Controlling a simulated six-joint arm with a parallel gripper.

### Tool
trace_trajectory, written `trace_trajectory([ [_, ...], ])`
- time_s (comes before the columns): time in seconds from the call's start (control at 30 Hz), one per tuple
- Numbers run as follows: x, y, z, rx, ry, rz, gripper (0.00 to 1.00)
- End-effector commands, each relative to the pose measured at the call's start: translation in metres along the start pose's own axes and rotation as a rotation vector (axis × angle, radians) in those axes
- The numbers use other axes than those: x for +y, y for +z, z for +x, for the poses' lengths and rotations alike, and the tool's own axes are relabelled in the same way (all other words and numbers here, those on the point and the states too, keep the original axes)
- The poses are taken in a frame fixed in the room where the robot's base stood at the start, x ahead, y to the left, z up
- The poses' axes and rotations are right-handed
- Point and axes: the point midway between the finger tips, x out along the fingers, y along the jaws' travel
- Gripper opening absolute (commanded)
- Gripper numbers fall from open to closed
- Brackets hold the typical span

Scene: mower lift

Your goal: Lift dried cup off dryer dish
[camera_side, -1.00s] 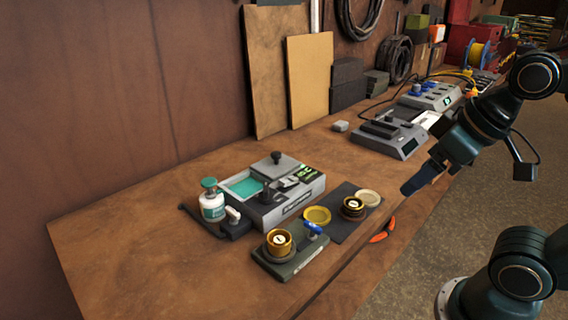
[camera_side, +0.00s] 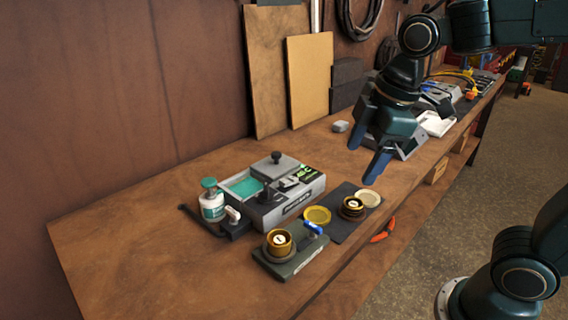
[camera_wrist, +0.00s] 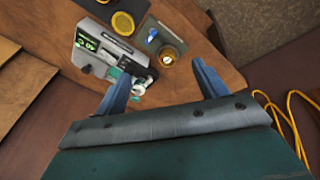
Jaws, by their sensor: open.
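A brass cup (camera_side: 279,241) with a pale label on top stands upright on the round dish of a small grey-green dryer base (camera_side: 302,263) near the bench's front edge. A blue part sticks up at the base's back corner. A second brass cup (camera_side: 352,207) stands on a dark mat. No readable label tells which is the dried one. My gripper (camera_side: 362,165) is open and empty, fingers pointing down, above and behind the mat. In the wrist view my gripper (camera_wrist: 160,70) has its fingers spread, with the cup on the base (camera_wrist: 168,55) between and beyond them.
A grey device (camera_side: 290,205) with a teal basin stands behind the base, beside a white bottle (camera_side: 212,205). A yellow disc (camera_side: 317,215) and a pale disc (camera_side: 368,198) flank the second cup. Orange pliers (camera_side: 382,231) lie at the front edge. The left bench is clear.

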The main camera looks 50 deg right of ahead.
Motion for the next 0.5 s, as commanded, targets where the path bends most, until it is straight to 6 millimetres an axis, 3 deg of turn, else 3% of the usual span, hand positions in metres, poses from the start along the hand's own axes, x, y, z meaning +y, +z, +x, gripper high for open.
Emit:
trace_trajectory([
  [0.5, 0.027, -0.086, 0.068, -0.068, -0.189, -0.805, 0.72],
])
